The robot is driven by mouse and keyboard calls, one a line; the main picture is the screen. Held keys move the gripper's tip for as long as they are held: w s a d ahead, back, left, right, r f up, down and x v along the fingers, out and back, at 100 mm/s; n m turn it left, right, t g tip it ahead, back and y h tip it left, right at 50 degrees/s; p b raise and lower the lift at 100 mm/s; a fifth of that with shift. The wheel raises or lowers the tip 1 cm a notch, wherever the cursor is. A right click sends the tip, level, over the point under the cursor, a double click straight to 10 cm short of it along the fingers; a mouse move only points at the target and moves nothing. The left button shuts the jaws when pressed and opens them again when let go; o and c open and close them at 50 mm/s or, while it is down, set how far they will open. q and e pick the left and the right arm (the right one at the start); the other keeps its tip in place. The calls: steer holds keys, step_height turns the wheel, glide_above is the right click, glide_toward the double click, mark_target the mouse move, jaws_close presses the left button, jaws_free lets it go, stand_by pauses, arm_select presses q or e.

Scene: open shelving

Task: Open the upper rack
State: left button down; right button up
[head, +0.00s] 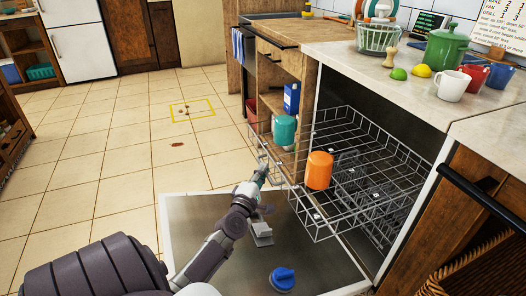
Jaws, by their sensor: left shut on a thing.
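The dishwasher stands open with its door (310,262) folded down. The upper rack (330,215), a grey wire basket, is pulled out over the door. An orange cup (319,170) is in it, and a teal cup (284,131) shows at its far left side; I cannot tell whether that cup is inside the rack. My left gripper (262,174) is at the rack's front left edge, shut on its wire; the fingertips are small and partly hidden. The lower rack (385,225) shows dimly inside the dishwasher. My right gripper is out of view.
A blue knob-like object (282,279) is on the open door. The counter (400,68) above holds a green pot (446,48), a white mug (453,85) and fruit. A cabinet with a dark handle (485,205) stands close at right.

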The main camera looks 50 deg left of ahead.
arm_select(q)
steer(key=c, duration=1.2)
jaws_free()
steer(key=shift+c, duration=0.2)
steer(key=v, duration=1.2)
steer(key=shift+f, duration=0.1)
